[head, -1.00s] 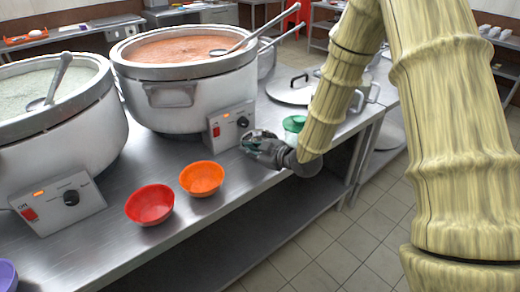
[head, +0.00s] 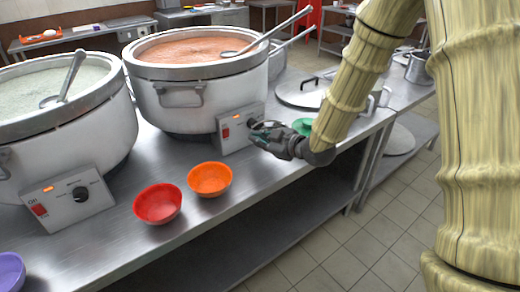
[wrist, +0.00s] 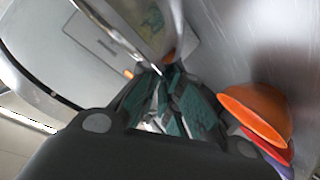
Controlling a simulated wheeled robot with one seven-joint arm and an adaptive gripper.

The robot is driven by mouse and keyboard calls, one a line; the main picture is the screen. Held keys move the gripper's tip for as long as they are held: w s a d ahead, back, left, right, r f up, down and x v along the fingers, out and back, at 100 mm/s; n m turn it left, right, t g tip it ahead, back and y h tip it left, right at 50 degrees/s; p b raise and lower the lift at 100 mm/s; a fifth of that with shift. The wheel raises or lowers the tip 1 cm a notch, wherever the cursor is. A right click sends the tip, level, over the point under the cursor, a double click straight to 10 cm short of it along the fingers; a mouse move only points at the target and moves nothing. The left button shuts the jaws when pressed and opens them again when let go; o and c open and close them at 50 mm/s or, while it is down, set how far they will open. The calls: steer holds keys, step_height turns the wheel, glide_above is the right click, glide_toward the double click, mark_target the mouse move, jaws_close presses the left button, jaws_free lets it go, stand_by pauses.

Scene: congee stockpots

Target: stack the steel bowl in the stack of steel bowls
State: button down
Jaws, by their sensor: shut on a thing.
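My gripper (head: 268,138) is beside the control box of the right stockpot, over the steel counter. It is shut on a shiny steel piece, which I take to be the steel bowl (wrist: 150,22). In the wrist view the dark green fingers (wrist: 165,95) close around its edge, and only part of it shows. In the head view the bowl is hard to make out at the fingertips. I cannot make out a stack of steel bowls in either view.
An orange bowl (head: 209,179), a red bowl (head: 158,204) and a purple bowl (head: 10,272) line the front of the counter (head: 120,245). A green bowl (head: 303,126) sits behind my gripper. Two large stockpots (head: 195,100) (head: 95,130) stand behind. A lid (head: 300,95) lies farther right.

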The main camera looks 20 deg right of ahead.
steer(key=s+a+f+p+v, duration=0.1)
steer(key=f+v, duration=0.1)
steer(key=v, duration=1.2)
steer(key=shift+s+f, duration=0.25)
steer(key=shift+s, duration=0.35)
steer(key=s+p, duration=0.1)
steer(key=p, duration=0.2)
steer(key=s+d+p, duration=0.1)
steer(key=s+p, duration=0.1)
steer(key=p, duration=0.1)
steer(key=s+p, duration=0.1)
steer(key=p, duration=0.2)
steer(key=shift+s+d+f, duration=0.1)
steer(key=shift+s+d, duration=0.15)
steer(key=shift+s, duration=0.05)
steer(key=shift+s, duration=0.1)
